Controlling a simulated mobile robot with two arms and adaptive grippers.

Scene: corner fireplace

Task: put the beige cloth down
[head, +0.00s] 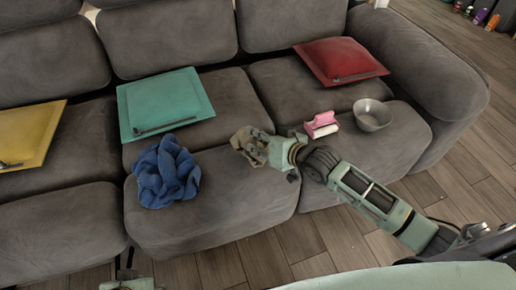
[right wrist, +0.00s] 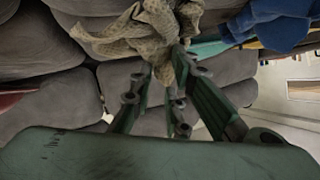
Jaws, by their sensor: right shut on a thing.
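The beige cloth (head: 247,144) is crumpled and patterned. It hangs at the tip of my right gripper (head: 264,150), over the front middle of the grey sofa. In the right wrist view, the fingers of my right gripper (right wrist: 170,68) are shut on the cloth (right wrist: 140,32), which spreads out beyond the fingertips. Whether the cloth touches the seat is hard to tell. A small part of what looks like my left gripper (head: 126,279) shows at the bottom edge of the head view; its fingers are not clear.
A blue cloth (head: 165,172) lies left of the beige one on the sofa (head: 230,215). A teal cushion (head: 165,102), yellow cushion (head: 28,133), red cushion (head: 340,60), pink-and-white item (head: 321,125) and grey bowl (head: 372,114) also rest there. Bare seat lies around the gripper.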

